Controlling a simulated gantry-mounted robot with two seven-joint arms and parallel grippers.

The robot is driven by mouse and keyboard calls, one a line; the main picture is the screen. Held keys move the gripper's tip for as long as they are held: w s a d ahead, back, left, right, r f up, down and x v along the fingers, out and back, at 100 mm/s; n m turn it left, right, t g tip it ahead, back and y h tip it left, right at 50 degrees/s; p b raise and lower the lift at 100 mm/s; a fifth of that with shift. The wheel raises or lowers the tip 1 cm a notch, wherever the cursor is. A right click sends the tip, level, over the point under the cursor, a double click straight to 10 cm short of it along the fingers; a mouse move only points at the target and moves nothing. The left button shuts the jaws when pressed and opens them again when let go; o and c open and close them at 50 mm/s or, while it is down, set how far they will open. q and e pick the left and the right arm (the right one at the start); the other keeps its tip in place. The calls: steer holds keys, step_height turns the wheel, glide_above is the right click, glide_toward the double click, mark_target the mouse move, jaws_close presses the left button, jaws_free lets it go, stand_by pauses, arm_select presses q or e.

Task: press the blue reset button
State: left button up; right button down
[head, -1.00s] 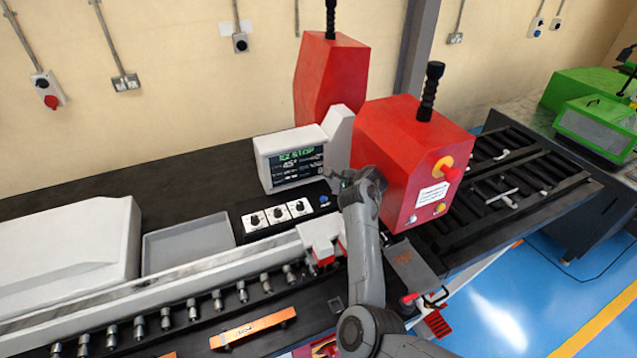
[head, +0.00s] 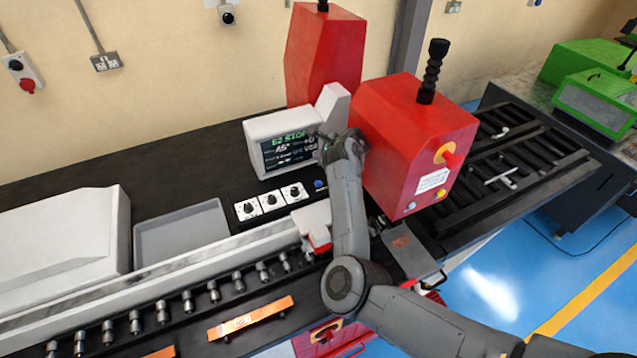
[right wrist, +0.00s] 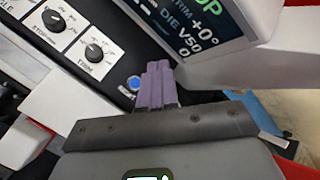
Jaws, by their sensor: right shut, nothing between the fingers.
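The blue reset button (head: 319,184) sits on the black control panel, right of the row of white dial plates. It also shows in the right wrist view (right wrist: 134,83), just left of the purple fingers. My right gripper (head: 318,142) is in front of the display's right side, beyond and above the button in the head view. Its fingers (right wrist: 157,70) are shut and empty, apart from the button as far as I can tell. My left gripper is in neither view.
The display (head: 285,150) reads E-STOP in part and stands behind the panel. White dial plates (head: 270,201) lie left of the button. A red machine head (head: 410,140) with a red emergency knob (head: 452,160) stands close right of my right arm. A grey tray (head: 180,231) lies left.

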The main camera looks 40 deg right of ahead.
steer(key=b, duration=0.7)
glide_above(320, 184)
step_height(320, 184, down, 8)
steer(key=shift+s+a+r, duration=0.1)
steer(key=shift+r, duration=0.05)
steer(key=shift+f, duration=0.5)
stand_by(0.5)
stand_by(0.6)
steer(key=shift+f, duration=0.2)
steer(key=shift+f, duration=0.15)
